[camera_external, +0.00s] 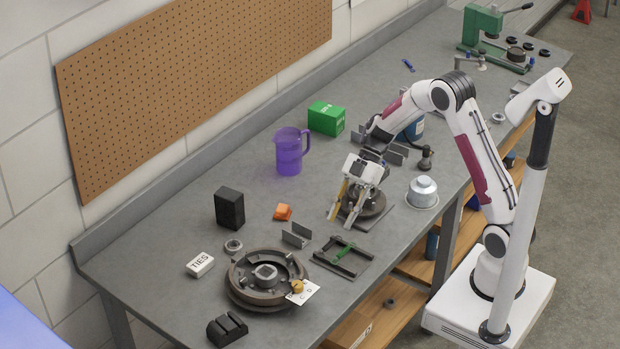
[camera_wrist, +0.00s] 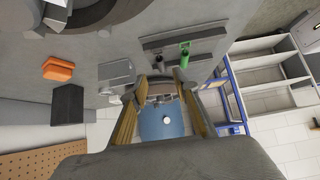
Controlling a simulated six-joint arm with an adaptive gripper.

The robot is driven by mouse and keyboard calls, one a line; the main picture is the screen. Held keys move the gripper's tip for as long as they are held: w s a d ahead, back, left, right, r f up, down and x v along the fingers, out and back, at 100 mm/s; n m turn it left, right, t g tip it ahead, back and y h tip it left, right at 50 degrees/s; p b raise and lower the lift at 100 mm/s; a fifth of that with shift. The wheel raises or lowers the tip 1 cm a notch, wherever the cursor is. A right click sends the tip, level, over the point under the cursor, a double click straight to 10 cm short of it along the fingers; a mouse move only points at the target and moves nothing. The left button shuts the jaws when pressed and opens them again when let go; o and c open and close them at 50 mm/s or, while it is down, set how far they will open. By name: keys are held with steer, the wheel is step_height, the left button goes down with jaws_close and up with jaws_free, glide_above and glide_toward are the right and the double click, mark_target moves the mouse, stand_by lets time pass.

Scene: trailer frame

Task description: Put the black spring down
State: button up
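My gripper (camera_external: 339,220) hangs over the bench in the external view, beside a dark round part (camera_external: 372,204) on a grey plate. Its two yellowish fingers are apart. In the wrist view the fingers (camera_wrist: 163,92) also stand apart, with a small dark patch between their tips. I cannot tell whether that patch is the black spring or something behind the fingers. I cannot make out the spring for sure in either view, nor whether the fingers press on anything.
A metal frame with a green part (camera_external: 343,257), a bracket (camera_external: 297,235), an orange block (camera_external: 283,211) and a brake drum (camera_external: 266,280) lie near. A purple jug (camera_external: 288,152) and a black box (camera_external: 229,207) stand farther back. Bare bench shows between them.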

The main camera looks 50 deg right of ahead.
mark_target(330, 242)
steer(key=shift+a+f, duration=0.3)
steer(key=shift+x, duration=2.6)
steer(key=shift+s+r, duration=0.1)
steer(key=shift+s, duration=0.05)
jaws_close()
